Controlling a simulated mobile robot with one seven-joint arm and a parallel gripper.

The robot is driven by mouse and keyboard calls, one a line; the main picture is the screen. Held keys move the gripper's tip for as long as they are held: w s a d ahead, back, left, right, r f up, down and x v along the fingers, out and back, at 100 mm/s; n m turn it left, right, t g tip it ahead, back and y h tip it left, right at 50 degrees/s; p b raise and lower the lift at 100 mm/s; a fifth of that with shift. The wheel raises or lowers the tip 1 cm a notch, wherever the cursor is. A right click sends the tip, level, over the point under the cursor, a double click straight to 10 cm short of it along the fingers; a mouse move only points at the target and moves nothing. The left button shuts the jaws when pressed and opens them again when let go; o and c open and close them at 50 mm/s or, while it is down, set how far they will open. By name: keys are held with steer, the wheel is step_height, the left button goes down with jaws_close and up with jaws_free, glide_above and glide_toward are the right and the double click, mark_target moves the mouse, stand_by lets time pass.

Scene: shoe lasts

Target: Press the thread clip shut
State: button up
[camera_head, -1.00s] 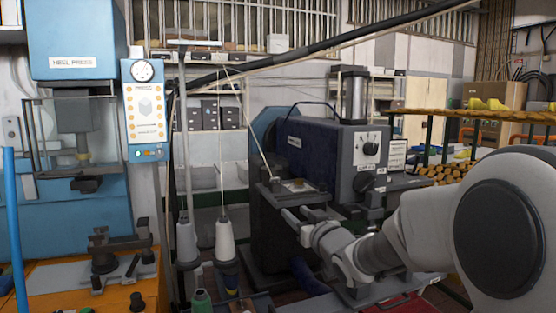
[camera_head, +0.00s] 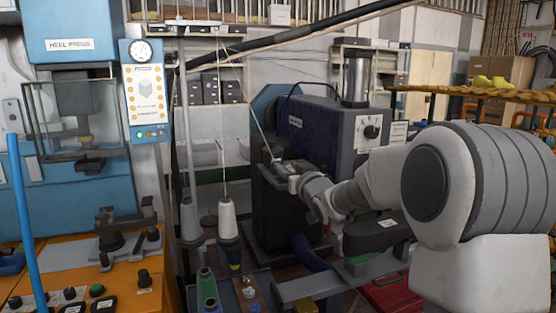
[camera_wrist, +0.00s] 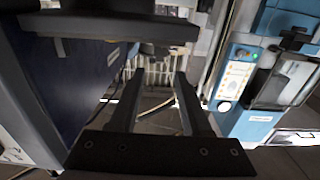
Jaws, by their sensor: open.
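My gripper (camera_head: 282,170) is at the small work plate on the front of the dark blue machine (camera_head: 318,134). In the wrist view my gripper (camera_wrist: 158,86) is open, its two dark fingers well apart with nothing between them. A dark flat plate (camera_wrist: 108,27) of the machine crosses the top of that view, close to the fingertips. A pale thread (camera_head: 258,128) runs from the overhead stand down to the machine, ending beside my gripper. I cannot make out the thread clip itself; it is too small or hidden by my gripper.
A white thread cone (camera_head: 227,219) and another cone stand left of the machine. The blue heel press (camera_head: 82,40) with its gauge panel (camera_head: 146,90) is at the left; the panel also shows in the wrist view (camera_wrist: 237,76). A black hose crosses above the machine.

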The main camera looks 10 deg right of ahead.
mark_target(279, 160)
steer(key=w, duration=0.3)
steer(key=w+a, duration=0.1)
steer(key=w, duration=0.3)
steer(key=shift+a+p, duration=0.2)
steer(key=shift+p, duration=0.15)
jaws_close()
